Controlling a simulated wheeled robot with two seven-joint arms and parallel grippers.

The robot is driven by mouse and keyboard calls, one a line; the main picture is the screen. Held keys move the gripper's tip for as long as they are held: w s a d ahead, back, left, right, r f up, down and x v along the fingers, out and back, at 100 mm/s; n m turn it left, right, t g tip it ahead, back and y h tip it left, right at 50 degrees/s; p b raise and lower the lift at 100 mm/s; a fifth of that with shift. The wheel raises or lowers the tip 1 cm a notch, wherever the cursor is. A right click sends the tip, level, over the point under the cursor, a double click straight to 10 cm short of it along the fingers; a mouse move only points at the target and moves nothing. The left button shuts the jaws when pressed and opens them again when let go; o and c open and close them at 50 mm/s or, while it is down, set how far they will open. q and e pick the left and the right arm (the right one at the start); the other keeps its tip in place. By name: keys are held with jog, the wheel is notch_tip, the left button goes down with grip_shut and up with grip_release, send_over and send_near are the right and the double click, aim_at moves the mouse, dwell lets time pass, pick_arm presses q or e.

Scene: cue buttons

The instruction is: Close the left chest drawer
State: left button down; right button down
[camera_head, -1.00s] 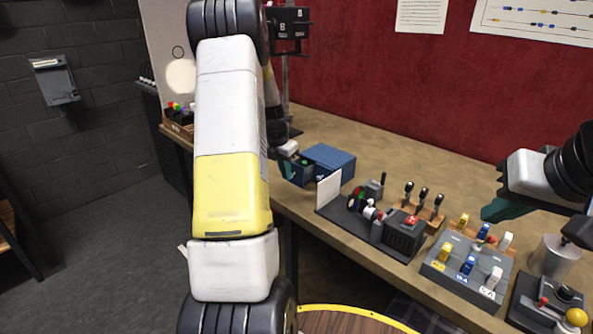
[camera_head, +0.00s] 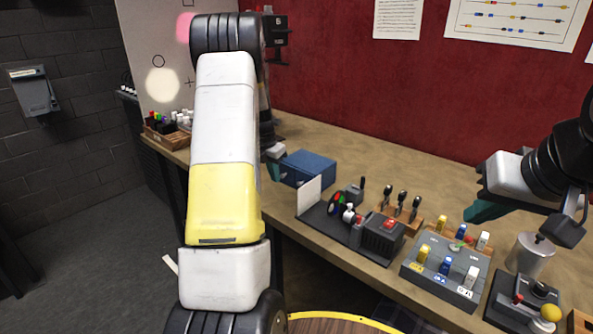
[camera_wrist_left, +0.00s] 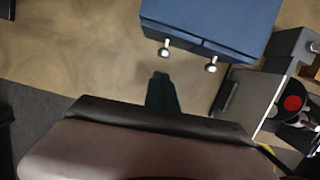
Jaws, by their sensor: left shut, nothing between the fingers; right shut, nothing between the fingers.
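The blue chest (camera_head: 310,166) sits on the bench near its front edge, left of the control panel. In the left wrist view the chest (camera_wrist_left: 215,18) shows two drawer fronts side by side, each with a small knob. My left gripper (camera_wrist_left: 162,80) is shut and empty, a short gap in front of the left knob (camera_wrist_left: 165,47). In the head view the left gripper (camera_head: 274,170) is partly hidden behind my arm. My right gripper (camera_head: 482,211) is shut and empty above the button box.
A dark panel (camera_head: 335,233) with a white upright card stands right of the chest. A button box (camera_head: 445,268), a metal canister (camera_head: 530,256) and a joystick unit (camera_head: 525,300) stand further right. A wooden tray (camera_head: 165,137) of small items is at the back left.

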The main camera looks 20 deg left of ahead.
pick_arm(q)
jog(key=shift+s+a+r, duration=0.15)
jog(key=shift+s+a, duration=0.1)
jog(key=shift+s, duration=0.2)
jog(key=shift+s+a+r, duration=0.1)
jog(key=shift+s+a, duration=0.1)
jog(key=shift+s, duration=0.2)
jog(key=d+v, duration=0.1)
jog(key=v, duration=0.8)
jog(key=s+d+r+m+t+h, duration=0.1)
jog(key=s+d+r+m, duration=0.6)
jog(key=s+r+m, duration=0.15)
jog(key=s+d+r+m+t, duration=0.1)
jog(key=s+d+m, duration=0.6)
jog(key=s+m, duration=0.3)
jog(key=s+d+r+m+t, duration=0.1)
jog(key=s+d+r+m, duration=0.1)
jog(key=s+d+m, duration=0.4)
jog(key=s+m, duration=0.5)
jog(key=m, duration=0.3)
jog(key=shift+s+d+r+t, duration=0.2)
jog(key=shift+s+d+t, duration=0.1)
jog(key=shift+d, duration=0.1)
